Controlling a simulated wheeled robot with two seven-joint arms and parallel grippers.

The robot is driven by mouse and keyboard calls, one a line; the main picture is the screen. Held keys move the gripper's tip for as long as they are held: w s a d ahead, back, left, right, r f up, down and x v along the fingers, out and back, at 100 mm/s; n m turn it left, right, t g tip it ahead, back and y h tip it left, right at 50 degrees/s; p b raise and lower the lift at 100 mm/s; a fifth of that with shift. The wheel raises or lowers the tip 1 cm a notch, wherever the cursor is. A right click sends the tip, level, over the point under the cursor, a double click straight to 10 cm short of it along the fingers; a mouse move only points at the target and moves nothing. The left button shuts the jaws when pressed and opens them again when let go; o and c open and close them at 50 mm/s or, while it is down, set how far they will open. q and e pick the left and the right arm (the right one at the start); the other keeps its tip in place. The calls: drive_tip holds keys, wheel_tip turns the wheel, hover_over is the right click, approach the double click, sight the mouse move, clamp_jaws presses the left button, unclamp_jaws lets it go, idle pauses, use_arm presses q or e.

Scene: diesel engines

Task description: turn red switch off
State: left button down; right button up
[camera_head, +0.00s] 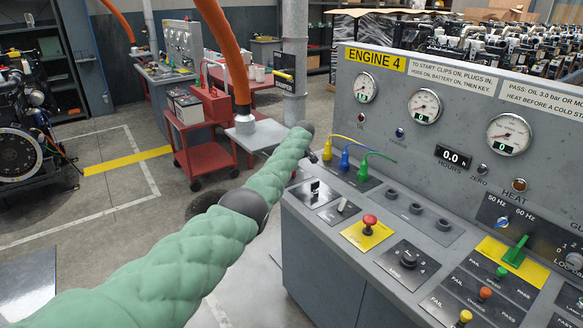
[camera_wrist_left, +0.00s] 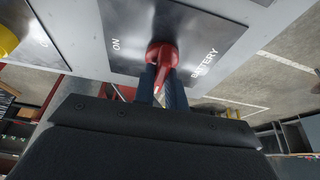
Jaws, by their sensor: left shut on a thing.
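The red switch (camera_wrist_left: 163,53) is a red handle on a dark plate (camera_wrist_left: 205,30) lettered "ON" and "BATTERY", seen in the left wrist view. My left gripper (camera_wrist_left: 162,82) is shut on this handle, with its two dark fingers on either side of it. In the head view my green-sleeved left arm reaches to the left end of the grey console (camera_head: 440,205). The switch cannot be made out there, and the gripper is mostly hidden behind the arm. My right gripper is in neither view.
A red mushroom button (camera_head: 370,220) on a yellow plate stands on the console near the arm. Yellow, blue and green plugs (camera_head: 345,159) stand close by. Gauges (camera_head: 424,106) fill the upright panel behind. A red cart (camera_head: 205,157) stands on the floor beyond the arm.

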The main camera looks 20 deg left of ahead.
use_arm(q)
drive_tip(key=shift+r, duration=0.1)
drive_tip(key=c, duration=1.4)
unclamp_jaws()
drive_tip(key=shift+c, duration=0.2)
